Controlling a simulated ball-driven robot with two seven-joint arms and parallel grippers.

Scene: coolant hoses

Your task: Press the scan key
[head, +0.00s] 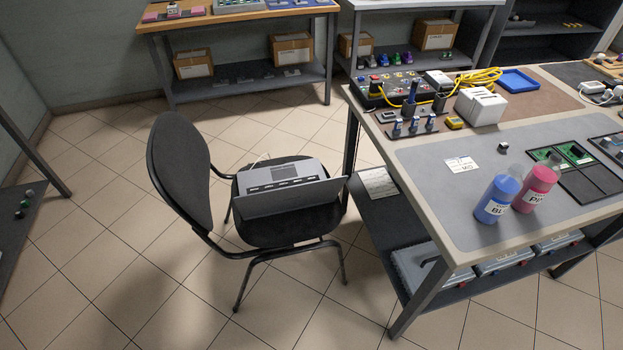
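I cannot pick out a key marked scan; any key lettering is too small to read. A dark panel (398,86) with several small coloured parts and a red knob sits at the table's far left. A small yellow device (455,122) lies in front of a white slotted box (480,106). A grey device (285,184) with a row of dark slots rests on the chair seat. Neither of my grippers is in view.
A black chair (180,165) stands left of the table (405,190). A blue bottle (497,198) and a pink bottle (535,187) stand near its front edge. A yellow cable (478,77) and blue tray (518,81) lie behind. The tiled floor (110,240) at left is clear.

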